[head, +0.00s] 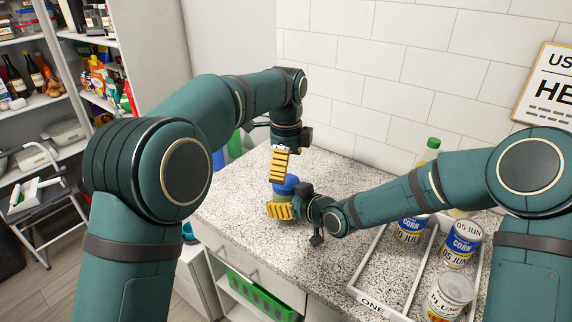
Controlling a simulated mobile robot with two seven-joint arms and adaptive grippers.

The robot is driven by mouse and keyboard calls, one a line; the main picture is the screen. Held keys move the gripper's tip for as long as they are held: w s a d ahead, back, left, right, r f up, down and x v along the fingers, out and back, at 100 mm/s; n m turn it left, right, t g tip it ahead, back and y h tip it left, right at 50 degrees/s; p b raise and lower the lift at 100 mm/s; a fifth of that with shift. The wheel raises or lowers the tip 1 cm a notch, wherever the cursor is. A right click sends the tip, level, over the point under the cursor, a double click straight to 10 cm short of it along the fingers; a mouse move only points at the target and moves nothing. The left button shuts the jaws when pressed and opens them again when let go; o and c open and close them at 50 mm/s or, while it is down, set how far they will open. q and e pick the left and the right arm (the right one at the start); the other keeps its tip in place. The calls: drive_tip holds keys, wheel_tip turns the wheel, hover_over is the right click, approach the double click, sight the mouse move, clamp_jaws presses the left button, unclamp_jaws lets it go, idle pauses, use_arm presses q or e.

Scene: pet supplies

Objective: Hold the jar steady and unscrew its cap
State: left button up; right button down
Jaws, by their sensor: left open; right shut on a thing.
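The jar (284,197) stands on the speckled counter, with its blue cap (289,184) on top. Only a small greenish part of the jar's body shows; the grippers hide much of it. My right gripper (279,210) comes in low from the right and is shut on the jar's body. My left gripper (279,178) points down from above, open, with its yellow fingers at the blue cap. I cannot tell whether the fingers touch the cap.
A white divided tray (372,299) marked ONE stands at the right with several cans, including a corn can (461,245). A green-capped bottle (432,150) stands behind. The tiled wall (380,60) bounds the counter. The counter (235,205) left of the jar is clear.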

sight(286, 182)
use_arm(q)
drive_tip(key=m, duration=0.1)
drive_tip(key=r+m, duration=0.1)
drive_tip(key=m, duration=0.2)
drive_tip(key=shift+r+m, duration=0.3)
drive_tip(key=shift+r, duration=0.05)
drive_tip(key=r+m, duration=0.1)
drive_tip(key=m, duration=0.2)
drive_tip(key=shift+r, duration=0.15)
drive_tip(key=shift+f, duration=3.9)
drive_tip(key=c, duration=1.3)
drive_tip(key=n, duration=0.9)
drive_tip(key=shift+n, duration=0.4)
